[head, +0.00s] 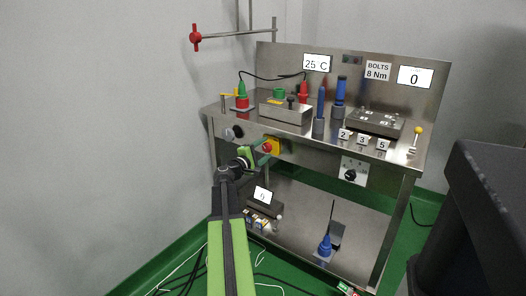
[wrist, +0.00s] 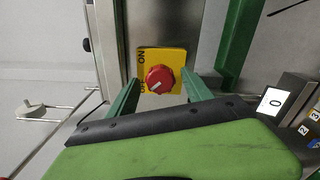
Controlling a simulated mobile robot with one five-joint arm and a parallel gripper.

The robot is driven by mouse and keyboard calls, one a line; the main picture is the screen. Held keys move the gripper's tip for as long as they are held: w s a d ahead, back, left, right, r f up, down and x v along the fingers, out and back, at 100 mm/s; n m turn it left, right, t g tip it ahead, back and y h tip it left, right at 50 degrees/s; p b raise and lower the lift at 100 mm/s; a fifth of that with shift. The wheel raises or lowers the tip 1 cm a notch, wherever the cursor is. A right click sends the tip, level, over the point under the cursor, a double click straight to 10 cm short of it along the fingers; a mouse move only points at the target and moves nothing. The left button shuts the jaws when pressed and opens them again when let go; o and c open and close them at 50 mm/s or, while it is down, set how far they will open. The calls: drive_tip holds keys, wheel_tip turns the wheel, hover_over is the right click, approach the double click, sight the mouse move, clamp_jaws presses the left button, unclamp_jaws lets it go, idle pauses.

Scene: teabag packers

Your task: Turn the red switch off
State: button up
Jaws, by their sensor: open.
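The red switch is a round red knob (wrist: 160,79) with a pale pointer line, on a yellow plate (wrist: 173,54). In the wrist view the plate carries rotated lettering, ON at upper left and a partly hidden word at lower left. The pointer line slants toward the lower left. In the head view the yellow plate (head: 275,147) sits on the bench's front panel. My gripper (head: 265,151) is right in front of it. Its green fingers are open, one on each side of the knob in the wrist view (wrist: 161,77). Whether they touch the knob is unclear.
The steel bench (head: 330,160) carries a grey box (head: 285,112), blue-handled tools (head: 340,92) and numbered tags. A black rotary switch (head: 350,175) is on the panel to the right. A red-ended rod (head: 196,38) sticks out at upper left. A dark block (head: 485,215) stands at right.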

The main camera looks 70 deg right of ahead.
drive_tip(key=v, duration=1.7)
drive_tip(key=shift+a, duration=0.25)
